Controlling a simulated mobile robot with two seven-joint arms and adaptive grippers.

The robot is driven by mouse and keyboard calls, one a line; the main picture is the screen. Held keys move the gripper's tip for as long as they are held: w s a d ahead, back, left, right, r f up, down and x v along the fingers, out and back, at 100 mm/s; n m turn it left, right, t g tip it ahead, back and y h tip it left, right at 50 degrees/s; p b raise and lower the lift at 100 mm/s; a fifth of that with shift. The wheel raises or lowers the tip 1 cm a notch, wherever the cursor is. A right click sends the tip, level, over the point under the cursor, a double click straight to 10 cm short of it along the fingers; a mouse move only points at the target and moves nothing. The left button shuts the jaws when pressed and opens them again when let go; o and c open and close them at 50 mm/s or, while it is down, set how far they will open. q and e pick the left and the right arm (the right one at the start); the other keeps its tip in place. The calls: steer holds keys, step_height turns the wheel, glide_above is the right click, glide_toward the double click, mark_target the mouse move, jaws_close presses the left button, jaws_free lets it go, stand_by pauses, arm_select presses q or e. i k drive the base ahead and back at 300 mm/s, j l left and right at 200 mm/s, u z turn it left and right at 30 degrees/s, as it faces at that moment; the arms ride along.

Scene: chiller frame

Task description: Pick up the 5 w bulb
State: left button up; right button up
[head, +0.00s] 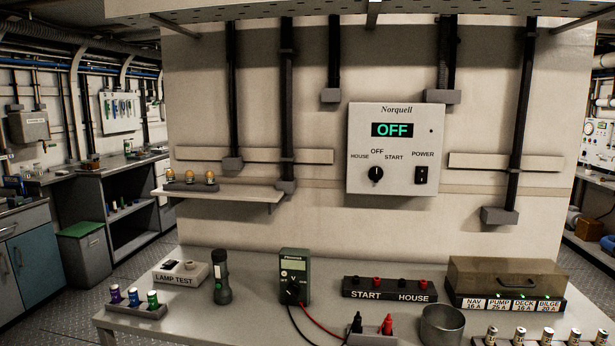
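Three small amber bulbs stand in a dark holder (190,186) on a wall shelf at the left: a left bulb (170,175), a middle bulb (189,177) and a right bulb (210,177). Their wattage marks are too small to read, so I cannot tell which is the 5 W bulb. Neither of my grippers is in the head view.
The shelf (240,195) is bare right of the bulbs. Below, the bench (250,320) carries a lamp test box (181,274), upright flashlight (221,278), multimeter (295,275), terminal strip (390,290), metal cup (442,325) and lidded fuse box (507,278). Racks of small cylinders stand at both front corners.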

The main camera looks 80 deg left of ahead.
mark_target(209, 178)
steer(key=k+u, duration=0.1)
steer(key=u, duration=0.4)
steer(key=k+j+u, duration=0.1)
steer(key=u, duration=0.4)
steer(key=j+u, duration=0.25)
steer(key=u, duration=0.2)
steer(key=k+j+u, duration=0.1)
steer(key=u, duration=0.4)
steer(key=j+u, duration=0.3)
steer(key=j, duration=0.75)
steer(key=j+u, duration=0.3)
steer(key=j, duration=0.75)
